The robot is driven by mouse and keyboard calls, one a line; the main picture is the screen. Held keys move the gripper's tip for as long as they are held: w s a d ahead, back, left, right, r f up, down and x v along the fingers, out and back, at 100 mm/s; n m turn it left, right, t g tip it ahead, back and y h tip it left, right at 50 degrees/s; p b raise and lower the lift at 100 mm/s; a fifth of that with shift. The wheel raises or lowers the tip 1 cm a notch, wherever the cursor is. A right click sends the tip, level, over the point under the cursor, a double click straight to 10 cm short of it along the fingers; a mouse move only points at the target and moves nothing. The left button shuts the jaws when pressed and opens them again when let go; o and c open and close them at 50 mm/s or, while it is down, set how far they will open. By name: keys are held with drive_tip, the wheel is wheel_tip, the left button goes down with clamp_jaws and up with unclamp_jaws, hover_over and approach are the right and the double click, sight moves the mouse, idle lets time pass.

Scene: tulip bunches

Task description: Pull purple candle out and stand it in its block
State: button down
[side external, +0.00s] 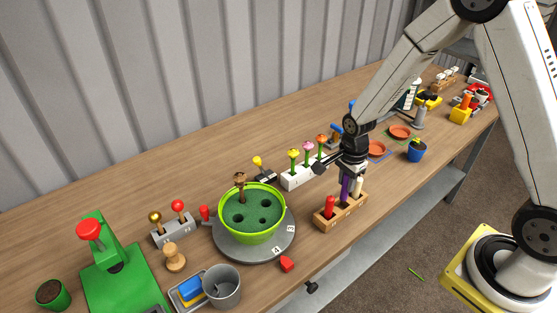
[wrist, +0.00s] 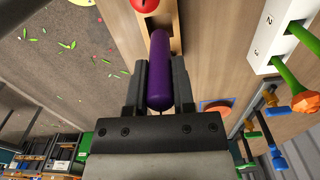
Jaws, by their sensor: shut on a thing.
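The purple candle (side external: 345,189) is upright between the jaws of my gripper (side external: 350,174). In the wrist view the purple candle (wrist: 160,50) fills the gap between the two fingers of my gripper (wrist: 160,85), which are shut on it. The wooden block (side external: 340,215) is directly below, near the table's front edge. The candle's lower end is at or just over the block's middle; I cannot tell whether it is in a hole. A red candle (side external: 329,206) stands at the block's left and a pale candle (side external: 357,187) at its right.
A green bowl (side external: 252,234) with holes stands on a grey turntable (side external: 226,248) to the left. A white block (side external: 298,178) of tulips is behind my gripper. A blue pot (side external: 416,150) and terracotta saucers (side external: 377,149) are to the right.

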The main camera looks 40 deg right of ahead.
sight(343, 199)
drive_tip(key=shift+f, duration=0.5)
drive_tip(key=shift+f, duration=2)
idle(1.7)
drive_tip(key=shift+c, duration=1.9)
unclamp_jaws()
drive_tip(key=shift+r, duration=0.1)
drive_tip(key=shift+r, duration=3.8)
drive_tip(key=shift+r, duration=0.1)
